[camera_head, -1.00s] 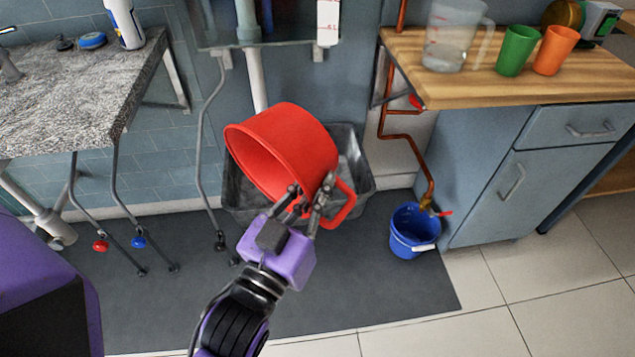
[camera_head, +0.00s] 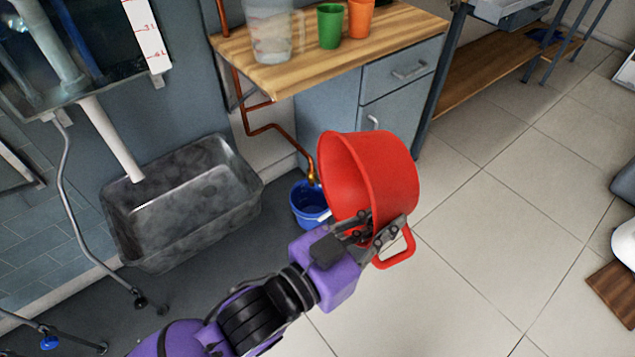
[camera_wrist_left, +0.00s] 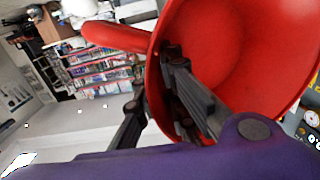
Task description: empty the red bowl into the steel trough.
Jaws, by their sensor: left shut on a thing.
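The red bowl (camera_head: 395,175), with a loop handle, is held up in the air by my left gripper (camera_head: 377,232), which is shut on its rim near the handle. The bowl is tilted on its side with its mouth facing left. In the left wrist view the red bowl (camera_wrist_left: 245,60) shows its bare inner wall, with one finger inside the rim; no contents are visible. The steel trough (camera_head: 185,205) stands on the floor under the white drain pipe, left of the bowl and apart from it. Its visible inside looks empty. My right gripper is not in view.
A blue bucket (camera_head: 308,203) stands on the floor just behind the red bowl, under a copper pipe with a tap. A wooden counter (camera_head: 325,55) holds a clear jug (camera_head: 270,30), a green cup (camera_head: 330,25) and an orange cup (camera_head: 361,18).

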